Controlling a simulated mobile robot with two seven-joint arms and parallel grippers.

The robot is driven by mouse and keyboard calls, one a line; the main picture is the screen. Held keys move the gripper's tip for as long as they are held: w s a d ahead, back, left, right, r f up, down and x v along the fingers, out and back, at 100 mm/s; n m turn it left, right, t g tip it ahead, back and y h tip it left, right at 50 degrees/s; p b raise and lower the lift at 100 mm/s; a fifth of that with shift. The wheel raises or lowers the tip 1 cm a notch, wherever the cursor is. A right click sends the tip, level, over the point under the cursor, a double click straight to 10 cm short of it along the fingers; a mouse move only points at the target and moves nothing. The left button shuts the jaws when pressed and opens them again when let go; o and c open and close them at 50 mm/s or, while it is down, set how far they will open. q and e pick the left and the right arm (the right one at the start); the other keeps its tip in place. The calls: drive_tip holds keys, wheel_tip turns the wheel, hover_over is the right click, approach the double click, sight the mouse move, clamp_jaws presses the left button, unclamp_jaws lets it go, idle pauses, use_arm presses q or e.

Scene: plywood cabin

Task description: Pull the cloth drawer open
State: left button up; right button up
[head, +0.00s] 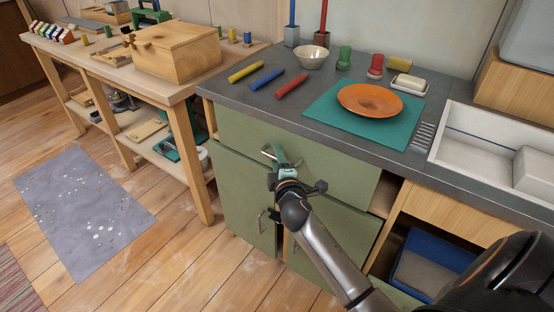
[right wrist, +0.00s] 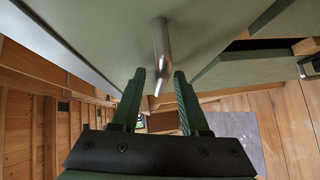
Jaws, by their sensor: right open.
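The drawer (head: 236,130) has a wide green front just under the dark grey counter, and it looks shut. Its metal bar handle (head: 267,152) is near the middle of the front. My right gripper (head: 281,157) is at the handle in the head view, and its fingers hide part of it. In the right wrist view the gripper (right wrist: 160,82) is open, with two green fingers spread apart. The handle (right wrist: 161,48) is seen end-on, in line with the gap between the fingertips. I cannot tell whether the fingers touch it. My left gripper is not in view.
Green cabinet doors (head: 240,195) are below the drawer. On the counter (head: 235,95) are crayons, a bowl, and an orange plate (head: 370,99) on a teal mat. A white sink (head: 480,140) is at right.

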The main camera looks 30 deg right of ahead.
drive_tip(key=shift+c, duration=0.3)
clamp_jaws()
idle(1.1)
